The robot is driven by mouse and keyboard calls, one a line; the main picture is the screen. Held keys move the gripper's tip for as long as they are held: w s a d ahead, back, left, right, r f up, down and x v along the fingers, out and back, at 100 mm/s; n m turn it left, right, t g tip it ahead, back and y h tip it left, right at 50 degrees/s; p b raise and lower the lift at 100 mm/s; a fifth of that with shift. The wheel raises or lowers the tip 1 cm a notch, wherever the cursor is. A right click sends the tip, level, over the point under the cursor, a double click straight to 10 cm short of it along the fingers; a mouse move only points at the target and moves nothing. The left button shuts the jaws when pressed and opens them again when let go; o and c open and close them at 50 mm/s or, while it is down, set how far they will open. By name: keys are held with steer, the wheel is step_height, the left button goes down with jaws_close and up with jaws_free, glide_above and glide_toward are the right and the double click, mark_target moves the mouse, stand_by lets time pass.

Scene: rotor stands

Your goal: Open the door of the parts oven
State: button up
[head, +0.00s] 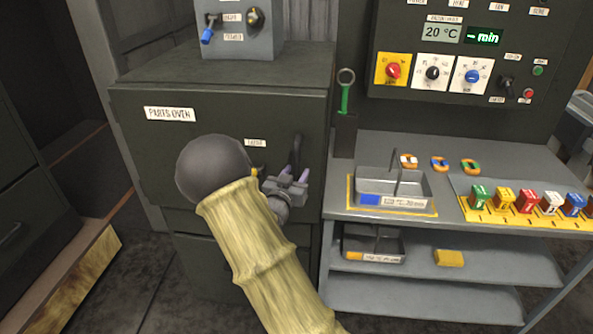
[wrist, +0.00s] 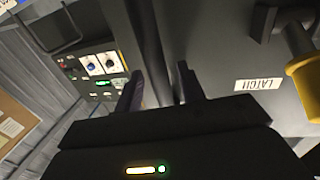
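The parts oven (head: 150,150) is a dark grey-green cabinet at left in the head view, its door shut. A dark upright handle (head: 297,152) is on the door's right side. A latch with a yellow grip (head: 256,171) sits left of it, partly hidden by my arm; the yellow grip also shows in the wrist view (wrist: 306,76), beside the LATCH label. My gripper (head: 288,176) is at the handle's lower end, fingers apart. In the wrist view the gripper (wrist: 160,88) is open, with a dark bar, apparently the handle, running between the fingers; contact cannot be told.
A grey bench (head: 400,215) stands right of the oven, with a handled tray (head: 395,187) and several coloured blocks (head: 527,201). A control panel (head: 450,60) is above it. A wooden-edged cabinet (head: 75,275) is at far left. Floor shows between it and the oven.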

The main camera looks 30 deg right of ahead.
steer(key=shift+w+d, duration=0.4)
steer(key=shift+d, duration=0.05)
steer(key=shift+c, duration=0.2)
jaws_close()
steer(key=shift+s+a, duration=0.1)
